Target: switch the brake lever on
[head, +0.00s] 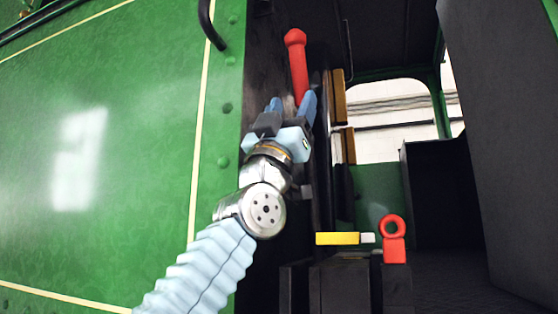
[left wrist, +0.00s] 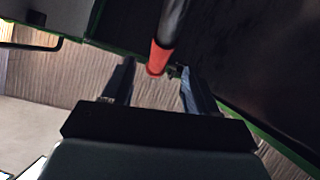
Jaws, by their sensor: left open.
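A red lever (head: 297,65) with a rounded knob stands nearly upright inside the dark cab opening in the head view; I take it for the brake lever. Its lower end passes behind my left gripper (head: 291,103), which is open with its two blue fingers pointing up toward it. In the left wrist view, a red part (left wrist: 159,58) on a dark rod shows between the fingertips of the left gripper (left wrist: 158,78). The fingers stand apart with a gap on each side of it. I cannot tell whether either touches it. My right gripper is not in view.
A green riveted wall (head: 130,130) fills the left. A red ring-topped handle (head: 394,242) and a yellow bar (head: 337,239) sit at lower right. A dark panel (head: 505,130) stands at right. A black grab rail (head: 211,25) is at the top.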

